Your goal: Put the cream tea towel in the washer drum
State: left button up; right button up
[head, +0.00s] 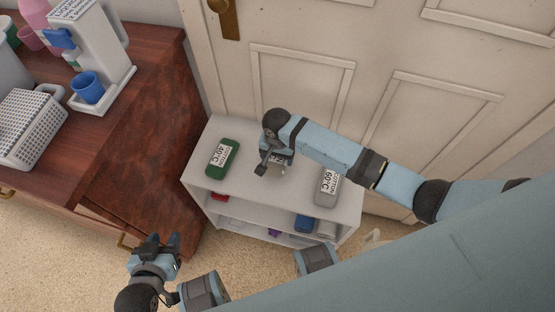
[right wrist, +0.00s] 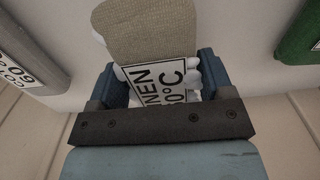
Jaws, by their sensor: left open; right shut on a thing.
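A beige, woven-looking item with a label reading LINEN (right wrist: 150,32), which looks like the cream tea towel, sits between the blue fingers of my right gripper (right wrist: 158,85) in the right wrist view. The label's temperature is partly covered. In the head view my right gripper (head: 275,160) is over the top of the white shelf unit (head: 255,190) and mostly hides the towel. I cannot tell whether the towel touches the shelf. My left gripper (head: 166,243) is open and empty, low in front of the wooden dresser. No washer drum shows in either view.
A green item labelled COTTON 40°C (head: 222,158) and a grey one labelled COTTON 60°C (head: 326,190) flank my right gripper on the shelf top. Red and blue items (head: 305,223) lie on lower shelves. The dresser (head: 150,100) holds a dispenser, blue cup and white basket (head: 30,125). A door (head: 390,70) stands behind.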

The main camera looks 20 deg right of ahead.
jog(key=shift+f, duration=1.3)
jog(key=shift+f, duration=0.1)
jog(key=o, duration=0.9)
